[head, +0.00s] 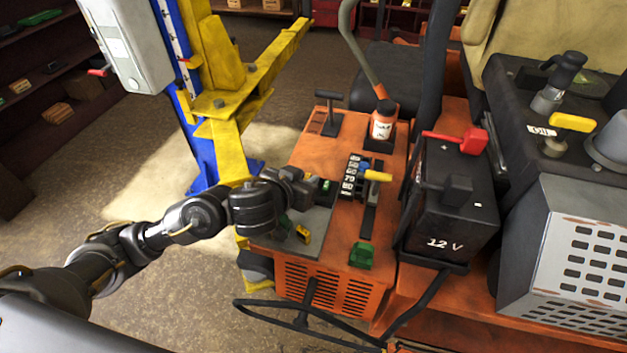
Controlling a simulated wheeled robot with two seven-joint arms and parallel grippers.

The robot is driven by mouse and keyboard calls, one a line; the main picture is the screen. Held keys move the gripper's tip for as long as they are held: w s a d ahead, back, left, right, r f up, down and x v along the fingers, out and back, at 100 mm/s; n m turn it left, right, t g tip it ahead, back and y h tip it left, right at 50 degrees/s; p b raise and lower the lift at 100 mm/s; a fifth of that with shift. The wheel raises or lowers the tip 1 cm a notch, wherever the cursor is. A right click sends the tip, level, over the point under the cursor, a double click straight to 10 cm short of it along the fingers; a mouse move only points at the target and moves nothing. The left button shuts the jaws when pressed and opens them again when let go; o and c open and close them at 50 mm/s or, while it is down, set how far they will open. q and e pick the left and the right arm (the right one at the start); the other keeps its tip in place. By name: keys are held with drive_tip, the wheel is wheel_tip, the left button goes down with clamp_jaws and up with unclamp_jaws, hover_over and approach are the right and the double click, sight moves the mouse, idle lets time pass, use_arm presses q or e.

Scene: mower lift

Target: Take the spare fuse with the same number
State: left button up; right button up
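A black fuse strip (350,177) with white number labels stands on the orange mower body; the numbers are too small to read surely. A blue piece (365,168) sits at its upper right. A grey tray (318,222) lies left of the strip. On it are a yellow fuse-like piece (303,235), a green one (285,222) partly behind my arm, and a small green one (326,185) near the strip. My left gripper (308,190) is low over the tray, close to that small green piece. Its fingers are dark and I cannot tell their opening. My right gripper is out of view.
A black 12 V battery (447,205) with a red clamp (472,141) stands right of the strip. A yellow lift arm (262,68) rises behind.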

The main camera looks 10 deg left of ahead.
use_arm(q)
drive_tip(key=shift+s+r, duration=0.2)
drive_tip(key=shift+s, duration=0.15)
drive_tip(key=shift+s+a+r, duration=0.1)
drive_tip(key=shift+s+a, duration=0.05)
drive_tip(key=shift+s, duration=0.1)
drive_tip(key=shift+c, duration=2)
drive_tip(key=shift+w, duration=0.1)
clamp_jaws()
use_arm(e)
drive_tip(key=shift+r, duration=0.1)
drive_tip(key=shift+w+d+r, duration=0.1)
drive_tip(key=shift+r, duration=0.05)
